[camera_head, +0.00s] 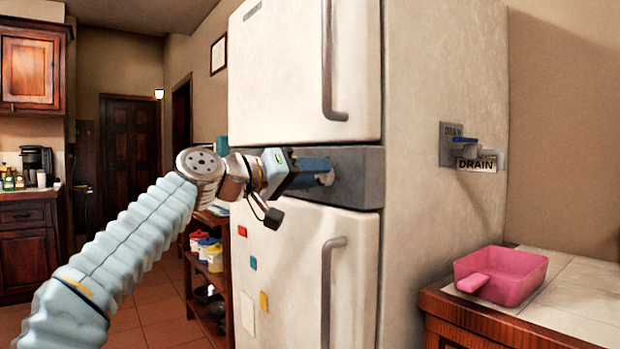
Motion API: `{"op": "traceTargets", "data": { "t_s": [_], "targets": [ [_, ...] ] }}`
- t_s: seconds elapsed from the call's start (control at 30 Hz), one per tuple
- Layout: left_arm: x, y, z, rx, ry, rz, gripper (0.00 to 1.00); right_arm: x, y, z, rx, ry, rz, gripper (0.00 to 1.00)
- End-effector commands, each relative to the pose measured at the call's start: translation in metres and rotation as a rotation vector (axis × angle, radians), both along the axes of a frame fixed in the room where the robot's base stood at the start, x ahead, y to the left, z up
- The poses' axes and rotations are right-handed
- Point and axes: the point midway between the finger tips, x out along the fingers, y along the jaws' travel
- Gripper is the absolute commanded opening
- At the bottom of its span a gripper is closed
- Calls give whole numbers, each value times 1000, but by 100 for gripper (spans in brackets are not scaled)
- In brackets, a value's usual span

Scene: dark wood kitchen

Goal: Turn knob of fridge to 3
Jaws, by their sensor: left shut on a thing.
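The white fridge (440,60) stands in the middle of the head view, with an upper and a lower door. A grey panel band (360,175) runs between the doors. A pale round knob (326,177) sticks out of this band, partly hidden behind my gripper. My left gripper (318,170) reaches in from the left at the height of the band and is shut on the knob. Any numbers or marks around the knob cannot be made out. My right gripper is not in view.
Grey vertical handles stick out from the upper door (328,70) and lower door (327,290). A drain valve (475,152) is on the fridge's right side. A pink container (501,275) sits on the tiled counter (580,300) at right. A wooden shelf stands left of the fridge.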

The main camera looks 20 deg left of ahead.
Motion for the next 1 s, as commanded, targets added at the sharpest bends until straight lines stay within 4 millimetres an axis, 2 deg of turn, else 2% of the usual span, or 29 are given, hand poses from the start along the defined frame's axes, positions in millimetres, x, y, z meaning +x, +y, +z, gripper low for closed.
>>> {"op": "traceTargets", "data": {
  "t_s": [0.3,0.77,0.8,0.93,1.0],
  "targets": [
    [1,-2,-3,81,-53,-4,10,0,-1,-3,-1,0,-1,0],
    [1,-2,-4,93,-60,-6,10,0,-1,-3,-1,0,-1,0],
    [1,-2,-4,93,-60,-6,42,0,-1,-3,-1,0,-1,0],
    [1,-2,-3,91,-62,-4,62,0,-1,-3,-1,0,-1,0],
    [0,-1,-2,91,-63,-3,63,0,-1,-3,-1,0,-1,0]
  ]
}}
